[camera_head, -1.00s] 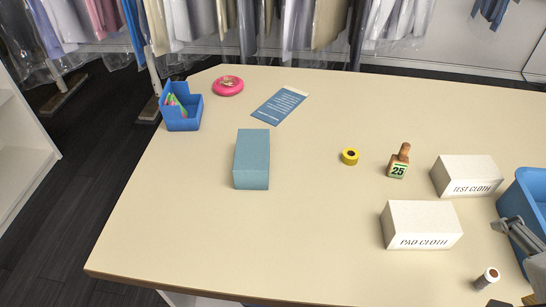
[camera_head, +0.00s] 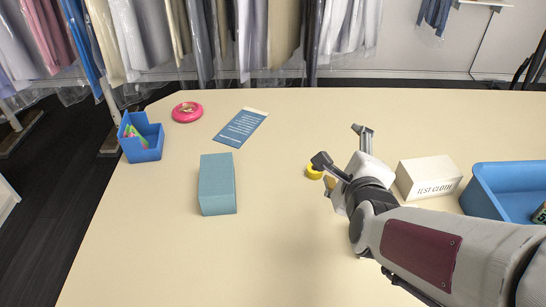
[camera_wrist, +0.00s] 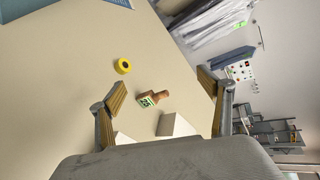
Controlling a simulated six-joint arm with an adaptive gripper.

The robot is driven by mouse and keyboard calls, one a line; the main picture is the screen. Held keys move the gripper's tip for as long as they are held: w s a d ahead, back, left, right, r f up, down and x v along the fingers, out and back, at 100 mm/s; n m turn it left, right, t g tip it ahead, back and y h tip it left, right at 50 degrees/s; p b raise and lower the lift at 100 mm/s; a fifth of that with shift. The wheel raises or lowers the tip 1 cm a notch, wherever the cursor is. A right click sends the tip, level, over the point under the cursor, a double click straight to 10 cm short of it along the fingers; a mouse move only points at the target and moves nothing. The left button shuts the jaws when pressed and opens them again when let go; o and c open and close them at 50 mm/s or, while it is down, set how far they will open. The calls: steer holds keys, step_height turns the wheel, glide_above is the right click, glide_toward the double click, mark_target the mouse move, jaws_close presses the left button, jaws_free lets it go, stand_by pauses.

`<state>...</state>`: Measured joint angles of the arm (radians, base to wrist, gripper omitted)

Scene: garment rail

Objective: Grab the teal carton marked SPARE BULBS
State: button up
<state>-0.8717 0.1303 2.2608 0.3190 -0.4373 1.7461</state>
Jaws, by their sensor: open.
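The teal carton (camera_head: 217,184) lies on the table left of the middle in the head view. No lettering shows on the faces I can see. My gripper (camera_head: 342,146) is open and empty, above the table to the right of the carton and well apart from it. In the wrist view my gripper (camera_wrist: 163,82) has its fingers spread. A strip of a blue thing shows at the top left edge there; I cannot tell whether it is the carton.
On the table (camera_head: 150,255) stand a blue bin (camera_head: 142,142), pink dish (camera_head: 187,112), blue card (camera_head: 240,127), yellow tape roll (camera_head: 313,172), TEST CLOTH box (camera_head: 428,180) and blue tub (camera_head: 500,180). A date stamp (camera_wrist: 152,98) shows in the wrist view. Table around the carton is clear.

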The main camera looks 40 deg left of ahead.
steer(key=s+a+f+m+y, duration=0.2)
steer(key=s+a+f+m, duration=0.15)
steer(key=a, duration=0.65)
steer(key=m+y, duration=0.3)
steer(key=m, duration=0.2)
glide_toward(216, 173)
steer(key=shift+t, duration=0.4)
steer(key=w+a+r, duration=0.1)
steer(key=r, duration=0.1)
steer(key=w+a+r, duration=0.1)
steer(key=w, duration=0.1)
steer(key=shift+w+r, duration=0.3)
steer(key=shift+r, duration=0.05)
steer(key=s+f+m, duration=0.1)
steer(key=f, duration=0.2)
steer(key=s+f+m, duration=0.1)
steer(key=shift+s+f+m+t, duration=0.15)
steer(key=shift+s+m+t, duration=0.15)
steer(key=shift+m, duration=0.05)
steer(key=shift+d+f, duration=0.15)
steer(key=shift+f, duration=0.25)
steer(key=shift+w, duration=0.1)
steer(key=shift+x, duration=1.3)
steer(key=shift+x, duration=2.6)
